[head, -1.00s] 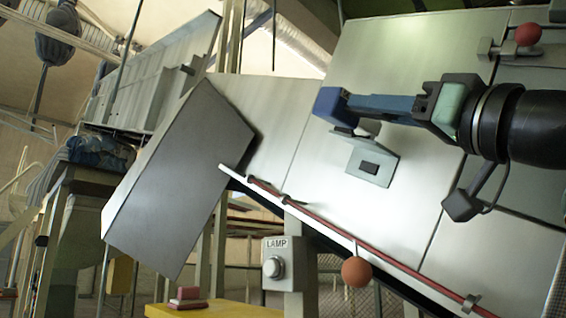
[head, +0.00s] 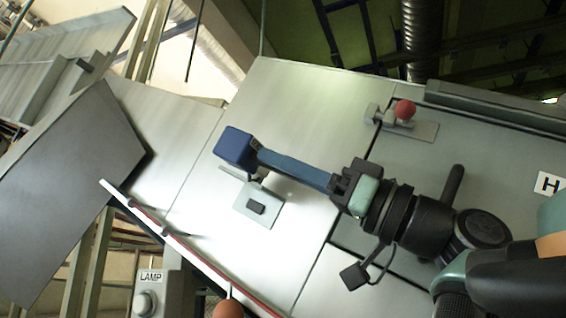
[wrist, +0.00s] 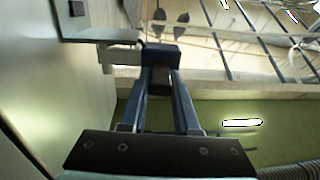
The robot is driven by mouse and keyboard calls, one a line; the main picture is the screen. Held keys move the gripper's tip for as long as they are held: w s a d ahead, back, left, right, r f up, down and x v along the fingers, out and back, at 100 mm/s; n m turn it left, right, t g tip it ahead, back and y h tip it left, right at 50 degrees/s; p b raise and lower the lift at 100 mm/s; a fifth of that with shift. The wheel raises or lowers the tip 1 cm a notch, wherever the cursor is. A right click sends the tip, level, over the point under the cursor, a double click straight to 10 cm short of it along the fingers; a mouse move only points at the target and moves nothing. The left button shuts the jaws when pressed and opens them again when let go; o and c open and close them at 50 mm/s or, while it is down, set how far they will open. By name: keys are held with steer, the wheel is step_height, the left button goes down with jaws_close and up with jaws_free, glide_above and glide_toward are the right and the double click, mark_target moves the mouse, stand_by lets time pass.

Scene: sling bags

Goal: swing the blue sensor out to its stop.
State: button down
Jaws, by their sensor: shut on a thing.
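The blue sensor (head: 236,147) is a dark blue block in front of the pale metal panel. It sits beside a small grey bracket plate (head: 250,213) with a dark square on it. My gripper (head: 254,158) reaches in from the right, its long blue-grey fingers shut on the sensor. In the wrist view the fingers (wrist: 160,85) close on the sensor (wrist: 160,52), and a pale arm (wrist: 120,56) runs from it toward the bracket (wrist: 90,32). The fingers hide part of the sensor; its stop cannot be made out.
A red ball knob (head: 405,110) on a latch stands up and right of my gripper. A red cable and pale rail (head: 150,222) run along the panel's lower edge. A lamp box (head: 150,298) and orange ball (head: 228,309) are below. A dark slanted box (head: 70,190) is left.

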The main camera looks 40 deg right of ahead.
steer(key=c, duration=0.6)
jaws_free()
steer(key=shift+w, duration=0.1)
steer(key=shift+c, duration=0.2)
steer(key=b+v, duration=0.4)
steer(key=v, duration=0.9)
